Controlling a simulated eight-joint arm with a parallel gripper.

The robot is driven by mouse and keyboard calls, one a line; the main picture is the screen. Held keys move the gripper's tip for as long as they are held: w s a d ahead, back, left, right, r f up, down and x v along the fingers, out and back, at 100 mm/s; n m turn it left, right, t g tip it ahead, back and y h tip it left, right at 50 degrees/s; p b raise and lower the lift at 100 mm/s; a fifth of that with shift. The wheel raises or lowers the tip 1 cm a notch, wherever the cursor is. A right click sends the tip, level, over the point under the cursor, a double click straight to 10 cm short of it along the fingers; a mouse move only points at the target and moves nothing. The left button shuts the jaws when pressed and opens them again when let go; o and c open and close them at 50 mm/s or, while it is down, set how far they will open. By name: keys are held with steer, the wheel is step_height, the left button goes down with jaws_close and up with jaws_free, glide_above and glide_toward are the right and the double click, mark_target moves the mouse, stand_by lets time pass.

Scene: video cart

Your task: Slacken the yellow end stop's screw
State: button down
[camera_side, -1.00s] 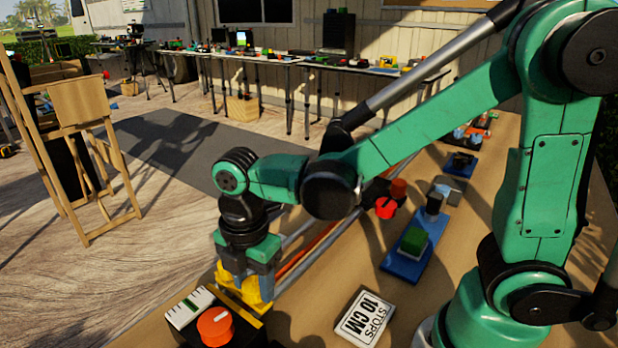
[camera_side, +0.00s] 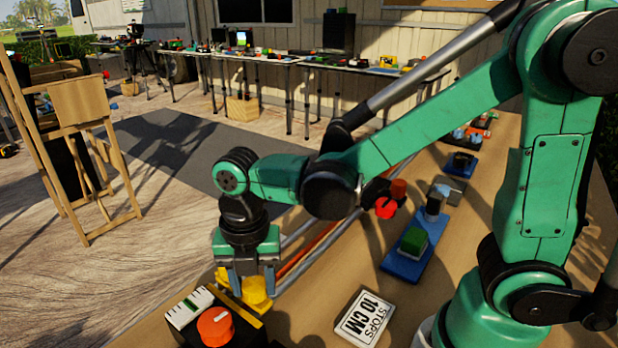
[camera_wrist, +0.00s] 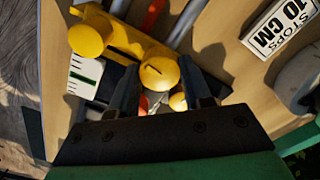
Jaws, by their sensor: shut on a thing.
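The yellow end stop (camera_side: 225,279) sits on the silver rails at the near end of the bench. It also shows in the wrist view (camera_wrist: 98,40), with its round, slotted yellow screw head (camera_wrist: 158,74) facing the camera. My gripper (camera_side: 253,284) points down over the end stop. In the wrist view my gripper's fingers (camera_wrist: 160,80) stand on either side of the screw head, shut on it. The fingers hide part of the end stop in the side view.
A black box with an orange knob (camera_side: 215,326) and a white scale with a green mark (camera_side: 190,307) stand close by. A sign reading "STOPS 10 CM" (camera_side: 364,317) lies to the right. A blue plate (camera_side: 405,265) with a green block is farther back.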

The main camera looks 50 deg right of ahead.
mark_target(254, 284)
stand_by(0.3)
steer(key=shift+c, duration=1.9)
jaws_free()
steer(key=shift+r, duration=2.8)
